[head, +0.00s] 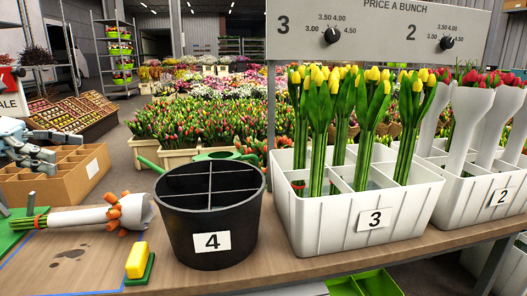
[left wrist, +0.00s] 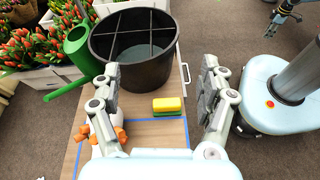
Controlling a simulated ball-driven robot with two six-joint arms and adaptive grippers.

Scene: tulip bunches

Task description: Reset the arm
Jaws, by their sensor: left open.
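My left gripper (head: 28,148) is at the left edge of the head view, raised over the bench and in front of a cardboard box. Its two fingers stand wide apart in the left wrist view (left wrist: 160,88), with nothing between them. A paper-wrapped bunch of orange tulips (head: 90,217) lies on the bench below it, not held. In the left wrist view the bunch (left wrist: 119,135) is partly hidden by a finger. What looks like my right gripper (left wrist: 285,16) shows small and dark at the top right of the left wrist view; its jaws are unclear.
A black divided bucket (head: 210,240) labelled 4 stands on the wooden bench (head: 60,255). A yellow sponge (head: 137,260) is beside it. White crate 3 (head: 345,235) holds yellow tulips; white crate 2 (head: 495,205) holds wrapped bunches. A green watering can (left wrist: 78,50) stands beside the bucket.

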